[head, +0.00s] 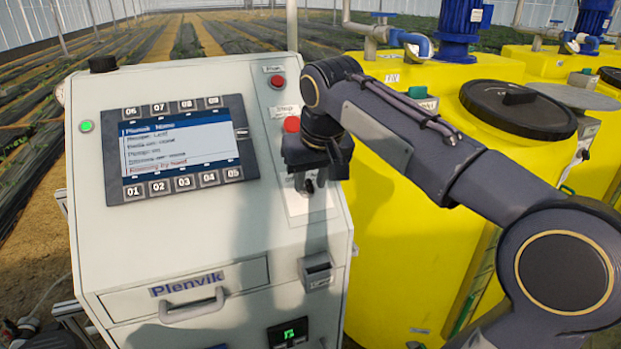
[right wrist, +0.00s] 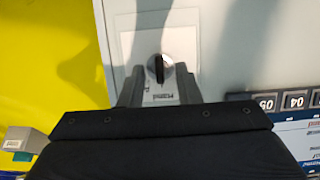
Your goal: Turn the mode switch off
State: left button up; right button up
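The mode switch is a small dark rotary knob on a light plate on the sloped panel. In the right wrist view the knob (right wrist: 158,68) shows between my right gripper's fingers (right wrist: 160,80), with a gap on each side. Its bar runs roughly up and down in that picture, with printed lettering that includes "Hand" below it. In the head view my right gripper (head: 308,183) points down at the switch plate (head: 312,205) and largely hides the knob. The gripper is open. My left gripper is not in view.
A red button (head: 291,124) sits just above the gripper, and another red button (head: 278,82) higher up. A screen with keys (head: 180,147) is to the left. A small box (head: 316,270) is below the switch. Yellow tanks (head: 400,240) stand to the right.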

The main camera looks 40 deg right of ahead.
jog(key=shift+c, duration=0.4)
grip_shut()
jog(key=shift+n, duration=0.3)
jog(key=n+h+p, duration=0.1)
jog(key=n, duration=0.1)
jog(key=shift+a+n, duration=0.15)
jog(key=shift+n, duration=0.15)
jog(key=shift+a+n+h+p, duration=0.1)
jog(key=shift+n+h+p, duration=0.35)
jog(key=shift+n, duration=0.55)
jog(key=shift+a+f+n+h, duration=0.1)
jog(key=shift+n+h, duration=0.45)
jog(key=shift+n, duration=0.85)
jog(key=shift+o, duration=0.4)
grip_release()
